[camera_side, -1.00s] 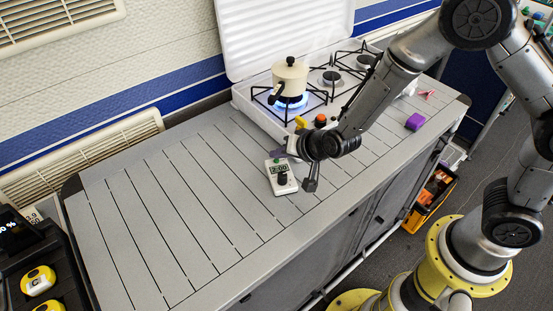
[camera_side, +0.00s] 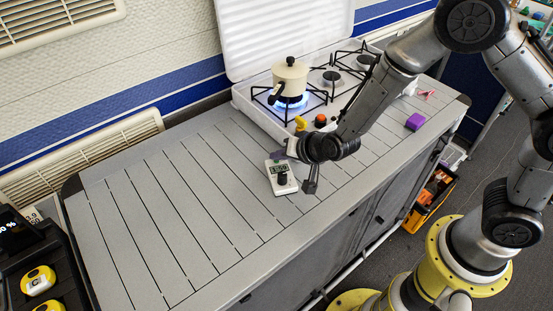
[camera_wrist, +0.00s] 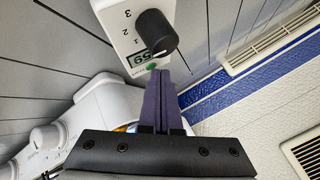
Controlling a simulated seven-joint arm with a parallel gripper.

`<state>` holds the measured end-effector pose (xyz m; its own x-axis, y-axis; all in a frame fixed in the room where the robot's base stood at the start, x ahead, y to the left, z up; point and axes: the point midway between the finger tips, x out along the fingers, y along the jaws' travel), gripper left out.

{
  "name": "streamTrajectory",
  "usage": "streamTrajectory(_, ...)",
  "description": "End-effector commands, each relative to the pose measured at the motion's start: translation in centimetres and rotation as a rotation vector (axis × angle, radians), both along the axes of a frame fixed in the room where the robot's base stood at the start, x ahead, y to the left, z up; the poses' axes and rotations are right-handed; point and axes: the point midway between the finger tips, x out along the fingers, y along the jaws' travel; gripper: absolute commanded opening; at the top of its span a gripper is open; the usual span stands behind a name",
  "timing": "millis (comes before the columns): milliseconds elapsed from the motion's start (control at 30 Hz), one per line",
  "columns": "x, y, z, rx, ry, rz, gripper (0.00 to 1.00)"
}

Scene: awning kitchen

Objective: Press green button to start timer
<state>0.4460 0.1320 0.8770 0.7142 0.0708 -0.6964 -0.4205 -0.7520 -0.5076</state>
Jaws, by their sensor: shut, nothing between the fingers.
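The white timer (camera_side: 281,184) stands on the grey counter, with a black knob and a small display. In the wrist view the timer (camera_wrist: 112,18) shows its knob (camera_wrist: 150,37) and a display (camera_wrist: 139,58) on which "59" can be read. The green button (camera_wrist: 151,66) is at the timer's edge beside the display. My gripper (camera_wrist: 157,74) has its dark purple fingers shut together, with the tips right at the green button. I cannot tell whether they press it. In the side view my gripper (camera_side: 279,156) is at the timer's back end.
A white stove (camera_side: 247,101) stands behind the timer, with a cream moka pot (camera_side: 291,73) over a blue flame. A yellow thing (camera_side: 300,123) is near its front. A purple block (camera_side: 414,122) lies at the right. The counter to the left is clear.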

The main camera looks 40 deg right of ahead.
Motion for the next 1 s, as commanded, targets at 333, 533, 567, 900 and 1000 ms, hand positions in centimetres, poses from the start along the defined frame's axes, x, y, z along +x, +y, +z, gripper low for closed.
streamTrajectory(333,0.0,0.0,0.1,0.0,0.001,0.001,0.0)
streamTrajectory(533,0.0,0.0,1.0,0.001,-0.001,-0.001,0.0)
streamTrajectory(567,0.0,0.0,1.2,0.001,-0.001,-0.001,0.0)
streamTrajectory(900,0.0,0.0,1.5,0.0,0.001,0.001,0.0)
streamTrajectory(1000,0.0,0.0,1.7,0.0,0.0,0.0,0.0)
